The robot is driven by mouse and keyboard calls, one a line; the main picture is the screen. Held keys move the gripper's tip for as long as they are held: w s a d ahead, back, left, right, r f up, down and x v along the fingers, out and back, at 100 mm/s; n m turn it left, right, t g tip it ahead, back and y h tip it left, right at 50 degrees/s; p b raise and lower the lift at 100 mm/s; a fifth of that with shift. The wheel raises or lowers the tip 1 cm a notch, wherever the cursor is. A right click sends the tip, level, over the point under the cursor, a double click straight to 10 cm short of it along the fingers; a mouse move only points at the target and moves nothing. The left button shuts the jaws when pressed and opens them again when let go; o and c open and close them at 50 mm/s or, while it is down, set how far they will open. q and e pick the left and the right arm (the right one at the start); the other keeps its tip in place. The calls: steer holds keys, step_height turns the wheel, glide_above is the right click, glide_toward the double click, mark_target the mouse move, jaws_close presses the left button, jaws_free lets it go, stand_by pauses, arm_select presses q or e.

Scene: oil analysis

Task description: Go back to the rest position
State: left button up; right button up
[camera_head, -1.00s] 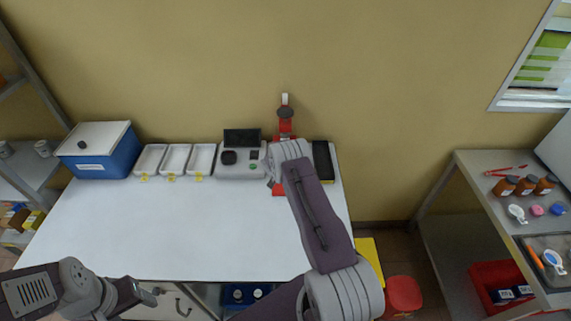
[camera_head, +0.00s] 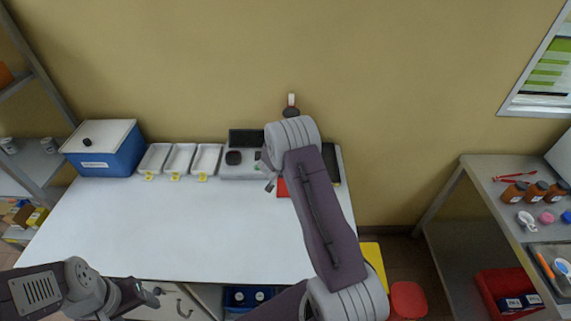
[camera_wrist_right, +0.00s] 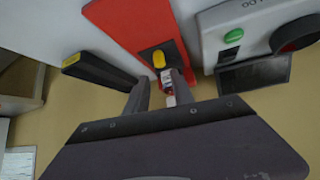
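My right arm reaches over the right part of the white table (camera_head: 190,235). Its gripper is mostly hidden behind the arm in the head view. In the right wrist view its two fingers (camera_wrist_right: 162,88) stand apart, with a gap between them. Beyond the fingers, the red device (camera_wrist_right: 130,30) with a yellow part shows; it looks separate from them. My left gripper (camera_head: 152,296) is at the near left edge of the table, with nothing visible in it. It is too small to tell whether its fingers are open.
A grey-white instrument (camera_head: 238,170) stands at the back, partly behind my right arm. Left of it are three white trays (camera_head: 180,158) and a blue box (camera_head: 105,150). A shelf (camera_head: 490,190) with bottles stands at right. The table's middle is clear.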

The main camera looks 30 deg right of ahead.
steer(key=w+a+r+n+t+b, duration=0.1)
steer(key=w+a+r+t, duration=0.15)
steer(key=r, duration=0.35)
steer(key=w+a+r+n+t+b, duration=0.1)
steer(key=a+r, duration=0.2)
steer(key=r, duration=0.3)
steer(key=s+a+r+n+y, duration=0.4)
steer(key=s+a+y, duration=0.15)
steer(key=a, duration=0.55)
steer(key=s+a+f+g, duration=0.1)
steer(key=s+f+g, duration=0.1)
steer(key=s, duration=0.7)
steer(key=s+a+f+n+g, duration=0.1)
steer(key=s+f+g, duration=0.2)
steer(key=s, duration=0.6)
steer(key=s+a+f+n+g+y, duration=0.1)
steer(key=s+a+f+g, duration=0.1)
steer(key=s, duration=0.7)
step_height(320, 180, down, 3)
steer(key=shift+r+g+b, duration=0.2)
steer(key=shift+g+b, duration=0.25)
steer(key=shift+g, duration=0.3)
